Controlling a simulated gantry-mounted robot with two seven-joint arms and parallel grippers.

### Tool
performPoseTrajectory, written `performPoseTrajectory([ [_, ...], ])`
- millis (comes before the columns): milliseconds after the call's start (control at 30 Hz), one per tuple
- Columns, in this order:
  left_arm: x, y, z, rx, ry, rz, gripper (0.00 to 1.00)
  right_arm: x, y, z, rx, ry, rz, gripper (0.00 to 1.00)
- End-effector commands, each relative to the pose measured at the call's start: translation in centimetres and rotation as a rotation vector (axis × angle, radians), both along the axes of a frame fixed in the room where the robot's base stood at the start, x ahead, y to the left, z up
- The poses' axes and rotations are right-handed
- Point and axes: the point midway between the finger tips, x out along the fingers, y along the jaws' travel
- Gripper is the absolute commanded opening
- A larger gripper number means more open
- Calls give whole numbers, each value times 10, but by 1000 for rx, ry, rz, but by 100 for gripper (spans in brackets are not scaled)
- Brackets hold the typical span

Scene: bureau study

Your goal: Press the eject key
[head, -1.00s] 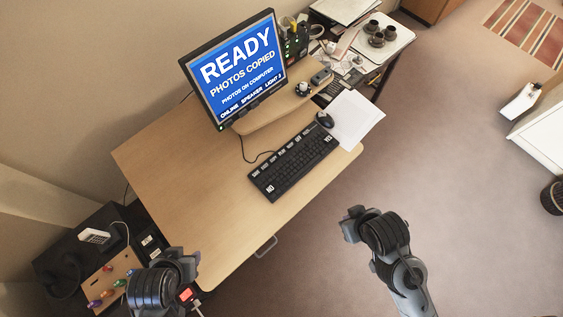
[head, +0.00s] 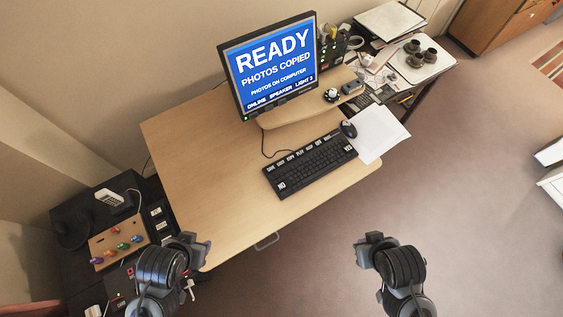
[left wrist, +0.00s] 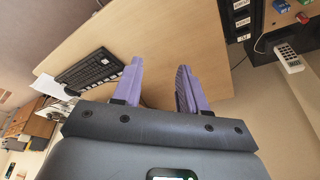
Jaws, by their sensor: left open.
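The black keyboard (head: 310,165) lies on the wooden desk (head: 200,150), with a row of white-labelled keys along its far edge and NO and YES keys at its near corners. The labels in the row are too small to read surely, so I cannot pick out the eject key. The keyboard also shows in the left wrist view (left wrist: 90,70). My left gripper (left wrist: 158,85) is open and empty, its two purple fingers apart over the desk, away from the keyboard. My right gripper (head: 362,245) is over the floor, right of the desk; its fingers are not clear.
A monitor (head: 272,66) reading READY, PHOTOS COPIED stands behind the keyboard. A mouse (head: 348,129) and white paper (head: 379,134) lie at its right. A panel with coloured knobs (head: 118,243) stands at the left. The desk's left half is clear.

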Motion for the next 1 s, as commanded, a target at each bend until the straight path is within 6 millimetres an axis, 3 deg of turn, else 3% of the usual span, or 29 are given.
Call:
performPoseTrajectory([
  [33,0,0,0,0,1,0,35,-1,0,0,1,1,-1,0],
  [267,-1,-1,0,-2,1,0,0,-1,0,-1,2,3,-1,0],
  [1000,-1,-3,0,-11,2,6,0,-1,-2,-1,-8,3,5,0],
])
